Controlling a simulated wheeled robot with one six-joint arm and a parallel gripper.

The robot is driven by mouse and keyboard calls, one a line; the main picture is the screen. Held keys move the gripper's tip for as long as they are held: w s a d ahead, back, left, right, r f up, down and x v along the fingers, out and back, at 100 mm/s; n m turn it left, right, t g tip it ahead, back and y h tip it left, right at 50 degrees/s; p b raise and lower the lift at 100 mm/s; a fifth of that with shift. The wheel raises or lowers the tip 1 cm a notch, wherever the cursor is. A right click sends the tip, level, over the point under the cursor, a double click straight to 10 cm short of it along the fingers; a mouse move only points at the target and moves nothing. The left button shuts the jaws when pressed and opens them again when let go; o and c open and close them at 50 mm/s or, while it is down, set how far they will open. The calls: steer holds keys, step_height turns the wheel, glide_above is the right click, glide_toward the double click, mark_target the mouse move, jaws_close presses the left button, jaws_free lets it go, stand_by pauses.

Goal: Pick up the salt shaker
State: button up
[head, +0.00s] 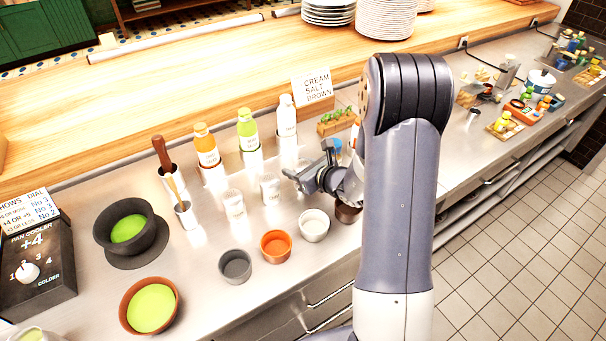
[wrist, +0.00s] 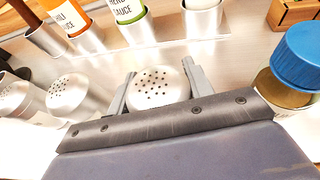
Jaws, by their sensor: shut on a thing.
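My gripper (wrist: 158,82) is shut on a shaker (wrist: 158,88), with one finger on each side of its pale, dotted top. No label shows on it. In the head view my gripper (head: 308,178) is low over the steel counter, and the held shaker is mostly hidden there. I cannot tell whether its base touches the counter. Two similar metal shakers stand to the left: a near one (head: 270,188) and a farther one (head: 233,204). They also show in the wrist view, near one (wrist: 68,93) and farther one (wrist: 15,96).
Orange (head: 206,146), green (head: 248,130) and white (head: 287,116) bottles stand behind in holders. A blue-lidded jar (wrist: 298,58) is close to the right. Grey (head: 235,267), orange (head: 276,247) and white (head: 314,226) bowls stand in front. A sign (head: 317,87) reads cream, salt, brown.

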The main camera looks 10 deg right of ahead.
step_height(320, 180, up, 10)
steer(key=shift+s+d+f+m+t+h, duration=0.15)
steer(key=shift+s+f+m+t+h, duration=0.1)
steer(key=shift+s+f+m+h, duration=0.45)
steer(key=shift+s+d+f+m+t+h, duration=0.15)
steer(key=shift+s+f+m+t+h, duration=0.2)
steer(key=shift+s+f, duration=0.4)
steer(key=shift+s+d+f+h, duration=0.15)
steer(key=shift+d+f+h, duration=0.1)
steer(key=shift+f, duration=0.15)
steer(key=shift+s, duration=0.1)
